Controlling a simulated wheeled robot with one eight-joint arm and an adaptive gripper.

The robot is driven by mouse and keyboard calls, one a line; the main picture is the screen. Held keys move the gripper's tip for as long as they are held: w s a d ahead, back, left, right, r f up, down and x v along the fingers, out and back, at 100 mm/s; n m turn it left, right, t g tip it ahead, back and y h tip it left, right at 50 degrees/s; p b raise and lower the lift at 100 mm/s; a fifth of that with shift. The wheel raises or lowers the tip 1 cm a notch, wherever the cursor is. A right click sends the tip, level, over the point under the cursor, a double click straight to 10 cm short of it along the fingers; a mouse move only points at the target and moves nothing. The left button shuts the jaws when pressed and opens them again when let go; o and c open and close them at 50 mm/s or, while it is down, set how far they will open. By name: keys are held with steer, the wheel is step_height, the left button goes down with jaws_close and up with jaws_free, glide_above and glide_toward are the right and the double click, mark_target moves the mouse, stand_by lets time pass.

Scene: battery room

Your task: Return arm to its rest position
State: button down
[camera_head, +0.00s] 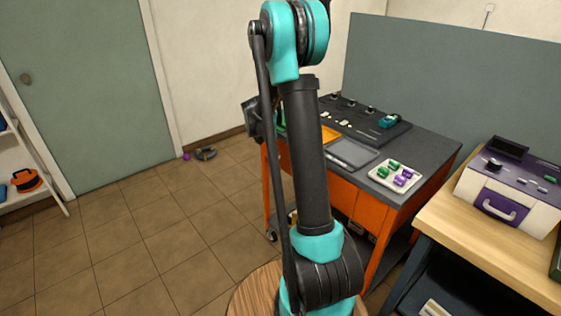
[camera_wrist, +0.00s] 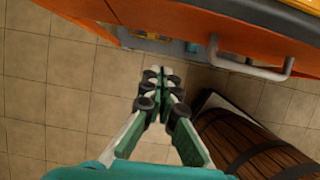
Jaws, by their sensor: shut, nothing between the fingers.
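My arm stands upright in the middle of the head view, teal and black, in front of an orange workbench. My gripper (camera_wrist: 160,75) shows in the wrist view with its green and white fingers together and nothing between them. It hangs over the tiled floor, beside the orange bench side (camera_wrist: 190,32) with its grey handle. In the head view the gripper's fingers are not visible.
The orange workbench (camera_head: 357,197) carries a white tray (camera_head: 383,181) of green and purple cells. A wooden table (camera_head: 480,240) holds a white and purple case (camera_head: 507,200). A wooden barrel (camera_wrist: 250,145) stands right of my gripper.

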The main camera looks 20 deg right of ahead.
steer(key=s+a+r+m+t+y, duration=0.1)
steer(key=s+a+r+m, duration=0.2)
steer(key=s+m, duration=0.45)
steer(key=s+a+r+m+y, duration=0.15)
steer(key=s+m, duration=0.25)
steer(key=s, duration=0.6)
steer(key=s+a+f+m, duration=0.1)
steer(key=s+a+m, duration=0.1)
steer(key=s+m, duration=0.3)
steer(key=s+a+f+m+t+y, duration=0.1)
steer(key=s+a+f+m, duration=0.1)
steer(key=s+m, duration=0.4)
steer(key=s, duration=0.3)
steer(key=shift+s+f+t, duration=0.15)
steer(key=shift+s+t, duration=0.15)
steer(key=shift+y, duration=0.25)
